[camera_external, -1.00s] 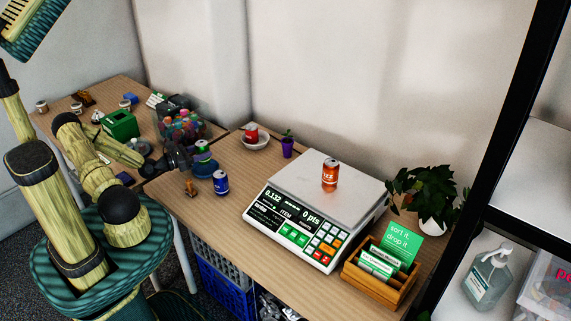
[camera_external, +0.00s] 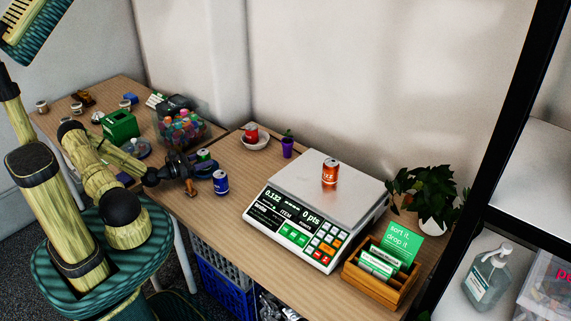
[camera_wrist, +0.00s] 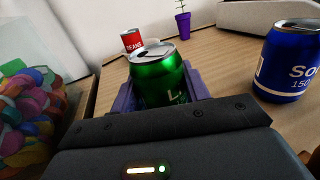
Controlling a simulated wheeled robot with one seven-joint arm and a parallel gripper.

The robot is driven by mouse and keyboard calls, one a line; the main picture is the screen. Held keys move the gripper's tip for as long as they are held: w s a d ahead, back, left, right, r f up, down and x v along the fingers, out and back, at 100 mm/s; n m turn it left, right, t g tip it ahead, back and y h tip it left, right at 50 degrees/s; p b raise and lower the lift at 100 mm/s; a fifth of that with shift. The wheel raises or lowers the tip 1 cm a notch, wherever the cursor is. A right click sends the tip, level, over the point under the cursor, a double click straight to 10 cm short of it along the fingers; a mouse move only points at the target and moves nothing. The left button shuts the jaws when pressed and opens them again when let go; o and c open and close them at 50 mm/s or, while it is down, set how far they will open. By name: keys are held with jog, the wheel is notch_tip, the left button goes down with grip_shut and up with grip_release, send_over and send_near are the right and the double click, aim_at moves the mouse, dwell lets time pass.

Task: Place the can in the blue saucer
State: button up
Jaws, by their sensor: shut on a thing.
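My gripper (camera_external: 196,164) is shut on a green can (camera_wrist: 160,78); its silver top also shows in the external view (camera_external: 203,154). The can is upright, its lower part hidden by my gripper. Whether the can's base touches the saucer is hidden. In the wrist view, purple-blue pieces flank the can.
A blue soda can (camera_external: 221,182) stands close right of my gripper. A white bowl (camera_external: 255,143) with a red can (camera_external: 251,134), a purple plant pot (camera_external: 287,147) and a scale (camera_external: 310,230) with an orange can (camera_external: 330,172) are further right. A candy container (camera_external: 182,128) stands behind.

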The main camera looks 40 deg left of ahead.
jog(key=o, duration=0.9)
jog(key=shift+o, duration=0.2)
jog(key=shift+r, duration=0.2)
jog(key=v, duration=1.2)
